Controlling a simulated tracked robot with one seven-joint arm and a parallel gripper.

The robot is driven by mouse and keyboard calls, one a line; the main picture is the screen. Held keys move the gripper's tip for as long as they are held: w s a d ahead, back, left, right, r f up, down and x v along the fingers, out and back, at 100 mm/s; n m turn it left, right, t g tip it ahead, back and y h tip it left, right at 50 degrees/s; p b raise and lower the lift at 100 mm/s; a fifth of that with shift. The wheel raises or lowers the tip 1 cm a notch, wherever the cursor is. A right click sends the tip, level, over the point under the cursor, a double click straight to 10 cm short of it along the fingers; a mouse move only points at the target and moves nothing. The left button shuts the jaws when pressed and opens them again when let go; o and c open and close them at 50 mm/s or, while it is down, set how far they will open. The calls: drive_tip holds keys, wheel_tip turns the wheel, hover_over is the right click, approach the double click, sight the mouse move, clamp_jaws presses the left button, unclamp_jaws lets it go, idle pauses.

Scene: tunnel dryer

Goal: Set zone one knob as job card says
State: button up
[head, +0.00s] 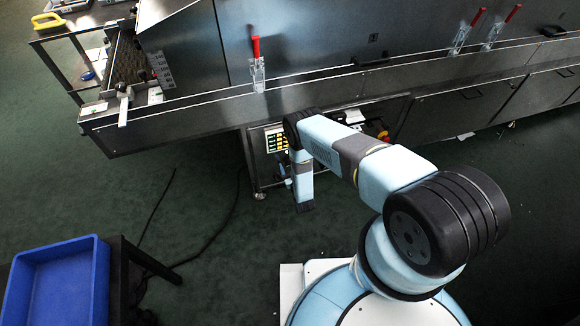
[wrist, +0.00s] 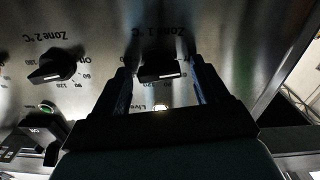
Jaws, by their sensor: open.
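The zone one knob (wrist: 162,73) is black, under an upside-down "Zone 1 °C" label in the wrist view. It has a white mark on its near side; its setting cannot be read, as the fingers cover most of the scale. My gripper (wrist: 159,66) is open, with one finger on each side of the knob. I cannot tell whether either finger touches it. In the head view the control panel (head: 277,140) is partly hidden behind my arm. I cannot make out a readable job card.
The zone two knob (wrist: 57,66) is to the left in the wrist view. A lit lamp (wrist: 160,105) lies below the zone one knob, and a green button (wrist: 47,107) at lower left. In the head view, a blue crate (head: 58,285) stands at lower left; cables cross the floor.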

drive_tip(key=shift+w, duration=0.1)
drive_tip(key=shift+c, duration=0.4)
drive_tip(key=c, duration=1)
drive_tip(key=shift+m, duration=0.3)
drive_tip(key=shift+w+d+r+m, duration=0.1)
drive_tip(key=shift+d+m, duration=0.05)
drive_tip(key=shift+m, duration=1.6)
drive_tip(key=shift+w+d+m, duration=0.1)
drive_tip(key=shift+m, duration=1.65)
drive_tip(key=o, duration=1.1)
